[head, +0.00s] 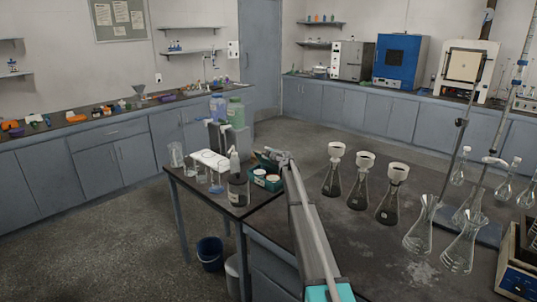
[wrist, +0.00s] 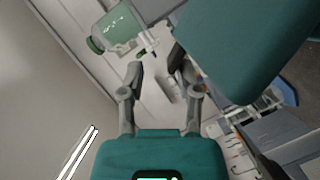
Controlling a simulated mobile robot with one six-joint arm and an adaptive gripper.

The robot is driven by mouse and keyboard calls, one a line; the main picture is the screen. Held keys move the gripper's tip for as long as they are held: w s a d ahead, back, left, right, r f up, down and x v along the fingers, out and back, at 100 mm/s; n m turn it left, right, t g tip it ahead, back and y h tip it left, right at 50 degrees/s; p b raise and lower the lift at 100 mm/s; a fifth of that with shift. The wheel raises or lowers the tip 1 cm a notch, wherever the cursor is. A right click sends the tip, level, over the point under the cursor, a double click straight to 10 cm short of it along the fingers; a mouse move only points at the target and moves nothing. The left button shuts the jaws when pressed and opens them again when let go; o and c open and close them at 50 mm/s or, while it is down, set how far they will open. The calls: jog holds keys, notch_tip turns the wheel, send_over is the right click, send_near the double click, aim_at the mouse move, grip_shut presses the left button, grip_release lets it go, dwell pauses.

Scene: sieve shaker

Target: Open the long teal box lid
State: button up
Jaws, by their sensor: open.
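A small teal box (head: 266,184) stands on the near bench, left of my arm, with round white-topped items showing in it. A dark teal edge (head: 262,157) shows behind it, partly hidden by my gripper; I cannot tell its angle. My gripper (head: 277,156) is above the back of the box. In the wrist view, my gripper (wrist: 160,75) is open, with its two fingers apart and nothing between them. A large flat teal panel (wrist: 250,45) fills the upper right, close to the right finger; it looks like the lid. I cannot tell whether they touch.
A dark wash bottle (head: 238,188), beakers (head: 176,155) and a white tray (head: 209,159) crowd the bench left of the box. Several flasks with white funnels (head: 365,180) stand right of my arm.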

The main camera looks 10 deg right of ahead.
jog(key=w+d+r+p+v, duration=0.1)
jog(key=p+v, duration=0.4)
jog(key=v, duration=1)
jog(key=shift+s+d+r, duration=0.35)
jog(key=shift+d+r, duration=0.15)
jog(key=shift+r, duration=0.1)
dwell(1.5)
dwell(0.5)
